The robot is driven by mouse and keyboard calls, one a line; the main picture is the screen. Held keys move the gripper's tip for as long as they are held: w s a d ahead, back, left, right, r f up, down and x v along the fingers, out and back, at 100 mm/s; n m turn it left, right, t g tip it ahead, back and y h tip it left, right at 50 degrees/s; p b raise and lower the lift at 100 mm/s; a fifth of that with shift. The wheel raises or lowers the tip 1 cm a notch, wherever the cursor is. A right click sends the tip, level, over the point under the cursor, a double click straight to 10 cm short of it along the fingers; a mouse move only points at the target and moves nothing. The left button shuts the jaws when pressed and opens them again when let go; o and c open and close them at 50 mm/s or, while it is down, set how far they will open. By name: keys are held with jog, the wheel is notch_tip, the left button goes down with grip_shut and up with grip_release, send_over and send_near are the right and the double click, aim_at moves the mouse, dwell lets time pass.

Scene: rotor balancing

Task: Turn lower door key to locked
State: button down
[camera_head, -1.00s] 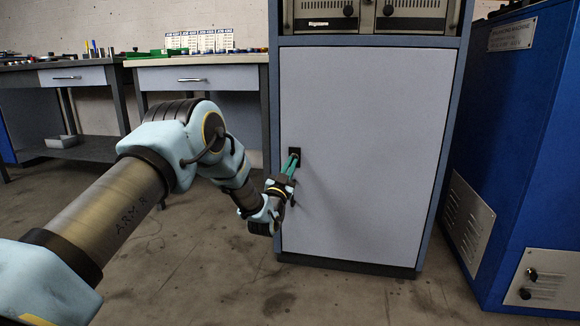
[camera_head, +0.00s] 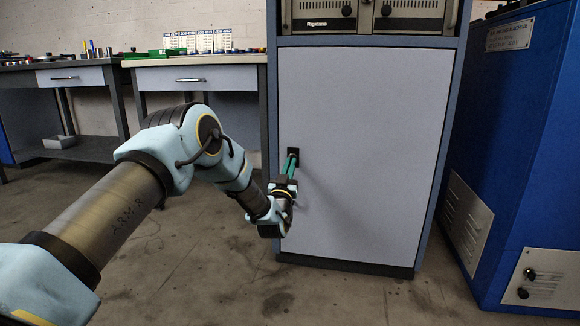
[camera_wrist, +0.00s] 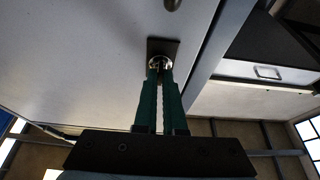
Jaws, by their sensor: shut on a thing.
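The lower door (camera_head: 365,150) is a pale grey panel on the cabinet and looks closed. Its black lock plate (camera_head: 293,152) sits near the door's left edge; the plate also shows in the wrist view (camera_wrist: 176,47). My gripper (camera_head: 292,158) reaches the lock from the front and below. In the wrist view its green fingers are close together, with their tips at the round metal lock (camera_wrist: 159,63) on the plate. The fingers are shut on the key there. The key itself is mostly hidden by the fingertips, and its turn angle cannot be made out.
Instrument panels (camera_head: 372,14) sit above the door in the cabinet. A blue machine (camera_head: 525,150) stands close at the right. Workbenches (camera_head: 195,60) with drawers stand at the back left. The floor before the door is clear.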

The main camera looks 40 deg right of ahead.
jog(key=c, duration=1)
grip_release()
jog(key=shift+a, duration=0.1)
jog(key=p+v, duration=0.4)
jog(key=v, duration=0.6)
jog(key=shift+s+a, duration=0.2)
jog(key=shift+a, duration=0.05)
jog(key=shift+w, duration=0.1)
